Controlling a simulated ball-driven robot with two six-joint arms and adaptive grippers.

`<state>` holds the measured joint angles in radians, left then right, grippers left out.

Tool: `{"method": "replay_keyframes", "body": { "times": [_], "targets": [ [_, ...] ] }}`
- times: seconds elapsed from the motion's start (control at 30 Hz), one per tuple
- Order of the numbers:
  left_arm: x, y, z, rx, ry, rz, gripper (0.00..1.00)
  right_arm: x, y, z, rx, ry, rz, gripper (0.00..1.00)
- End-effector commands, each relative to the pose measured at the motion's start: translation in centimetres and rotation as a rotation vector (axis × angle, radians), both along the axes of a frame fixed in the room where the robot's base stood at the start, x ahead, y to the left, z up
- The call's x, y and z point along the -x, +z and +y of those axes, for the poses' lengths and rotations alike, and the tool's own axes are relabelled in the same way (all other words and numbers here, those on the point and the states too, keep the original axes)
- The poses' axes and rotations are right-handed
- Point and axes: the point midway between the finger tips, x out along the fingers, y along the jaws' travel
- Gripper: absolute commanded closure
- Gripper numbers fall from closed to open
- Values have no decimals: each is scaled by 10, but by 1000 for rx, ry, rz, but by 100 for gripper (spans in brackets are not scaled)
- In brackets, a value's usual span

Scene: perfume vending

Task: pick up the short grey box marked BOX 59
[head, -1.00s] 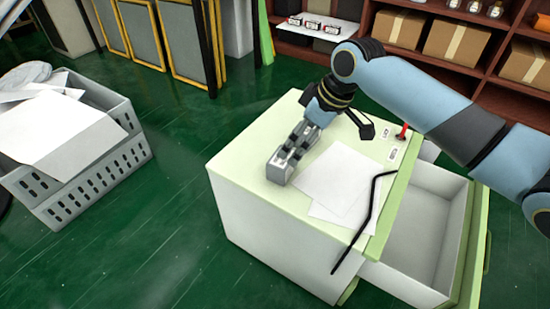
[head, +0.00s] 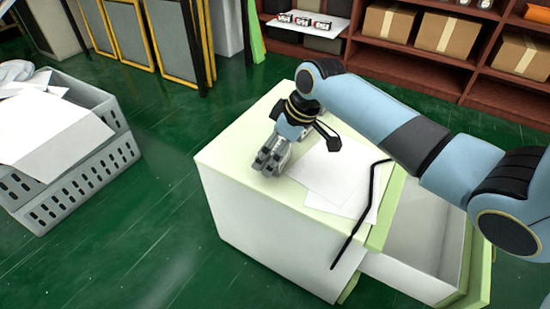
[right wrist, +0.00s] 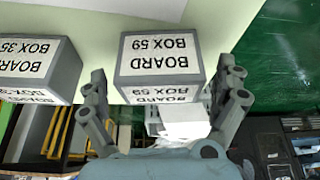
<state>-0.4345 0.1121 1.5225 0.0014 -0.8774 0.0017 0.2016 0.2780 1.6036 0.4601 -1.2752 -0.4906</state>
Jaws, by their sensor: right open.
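The short grey box marked BOX 59 (right wrist: 161,62) has a white label that reads upside down in the right wrist view. My right gripper (right wrist: 162,88) is open, with one finger on each side of this box; I cannot tell whether they touch it. In the head view my right gripper (head: 268,160) points down at the top of a pale green and white cabinet (head: 232,165) and hides most of what is under it. A second grey box, marked BOX 35 (right wrist: 38,66), stands just left of BOX 59 in the wrist view. My left gripper is not in view.
White paper sheets (head: 325,180) and a thin black bent rod (head: 370,205) lie on the cabinet top. An open drawer (head: 425,240) sticks out at right. A grey crate (head: 75,195) with papers stands on the green floor. Shelves with cartons (head: 447,35) are behind.

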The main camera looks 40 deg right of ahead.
Motion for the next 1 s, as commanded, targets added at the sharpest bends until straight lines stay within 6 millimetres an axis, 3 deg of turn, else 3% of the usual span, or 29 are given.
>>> {"method": "replay_keyframes", "body": {
  "times": [0.33, 0.8, 1.0],
  "targets": [
    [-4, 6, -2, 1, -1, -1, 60, -2, -3, 1, 0, 1, -1, 1],
    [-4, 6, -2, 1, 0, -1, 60, -1, -3, 1, 0, 1, 0, 62],
    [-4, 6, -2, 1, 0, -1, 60, -2, -3, 1, 0, 1, -1, 64]
  ]
}}
